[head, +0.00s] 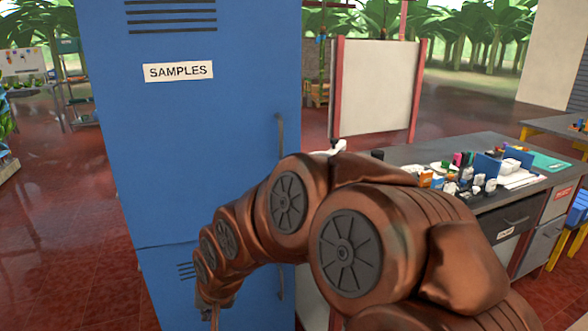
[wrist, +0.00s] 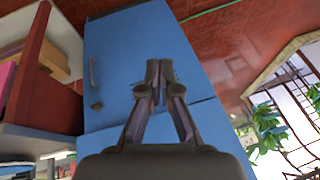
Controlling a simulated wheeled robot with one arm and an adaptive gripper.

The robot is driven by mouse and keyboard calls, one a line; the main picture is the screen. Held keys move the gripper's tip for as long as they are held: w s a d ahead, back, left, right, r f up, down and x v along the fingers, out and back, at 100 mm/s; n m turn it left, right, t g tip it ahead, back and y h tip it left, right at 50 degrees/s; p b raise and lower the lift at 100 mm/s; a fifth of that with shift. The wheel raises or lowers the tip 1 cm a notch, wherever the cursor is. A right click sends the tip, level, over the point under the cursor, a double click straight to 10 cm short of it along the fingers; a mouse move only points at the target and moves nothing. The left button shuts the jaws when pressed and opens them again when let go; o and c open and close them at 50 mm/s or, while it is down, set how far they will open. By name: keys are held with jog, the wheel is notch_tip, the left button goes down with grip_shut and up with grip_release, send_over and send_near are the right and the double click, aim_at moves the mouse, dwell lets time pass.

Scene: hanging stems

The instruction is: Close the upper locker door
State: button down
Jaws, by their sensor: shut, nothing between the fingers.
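The blue locker's upper door (head: 190,130) bears a SAMPLES label (head: 178,71), slots near its top and a vertical handle (head: 281,135) at its right edge. It looks about flush with the locker front; I cannot tell whether a small gap is left. The lower door (head: 165,280) is below a seam, partly hidden by my arm. In the wrist view the lower door (wrist: 125,50) is behind my gripper (wrist: 159,72), whose fingers are together and empty. In the head view my gripper is low in front of the locker, mostly hidden by my arm. I cannot tell whether it touches the locker.
A grey workbench (head: 400,155) with several small items stands right of the locker. A white panel in a red frame (head: 375,90) stands behind it. Open red tiled floor (head: 50,200) lies to the left. Shelves (head: 75,90) stand at the far left.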

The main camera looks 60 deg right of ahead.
jog(key=w+d+r+m+t+h, duration=0.25)
jog(key=d+m, duration=0.25)
jog(key=d, duration=0.5)
jog(key=w+d+r+m+t+h, duration=0.2)
jog(key=w+d+r+m+t, duration=0.15)
jog(key=d, duration=0.65)
jog(key=s+d+r+m+t+h+b, duration=0.1)
jog(key=s+d+r+m+t+h, duration=0.2)
jog(key=d, duration=0.5)
jog(key=s+d+r+m+h, duration=0.4)
jog(key=s+d+r+m, duration=0.1)
jog(key=d+r+m, duration=0.15)
jog(key=f+p+x, duration=0.1)
jog(key=p+x, duration=0.3)
jog(key=x, duration=0.9)
jog(key=shift+w+d+f+n, duration=0.2)
jog(key=shift+d+n, duration=0.1)
jog(key=shift+n, duration=0.1)
jog(key=shift+y, duration=0.25)
